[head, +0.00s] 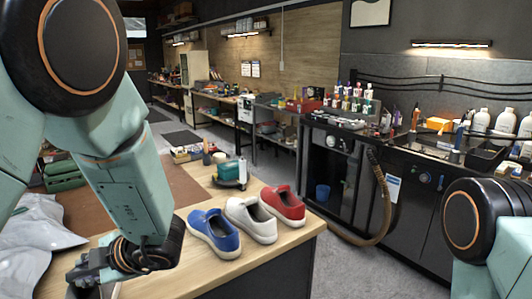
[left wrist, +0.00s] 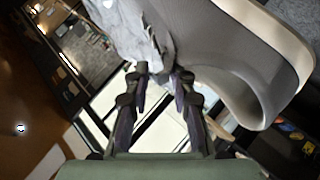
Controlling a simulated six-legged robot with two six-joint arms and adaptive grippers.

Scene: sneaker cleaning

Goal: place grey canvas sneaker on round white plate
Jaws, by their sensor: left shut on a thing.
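My left gripper (head: 85,272) is low at the bottom left of the head view, beside the wooden table's near left part. In the left wrist view my left gripper (left wrist: 162,78) is shut on the grey canvas sneaker (left wrist: 212,50), which fills the upper right of that view close to the fingertips. The exact grip spot is hard to make out. In the head view the sneaker is hidden or out of frame. I cannot make out the round white plate in either view. My right gripper is out of view; only part of my right arm shows at the lower right.
A blue shoe (head: 214,236), a white shoe (head: 252,220) and a red shoe (head: 285,205) stand side by side on the wooden table (head: 262,262). A green-topped item (head: 229,173) is behind them. Crumpled clear plastic (head: 30,240) lies at left. A black workbench (head: 345,165) stands beyond.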

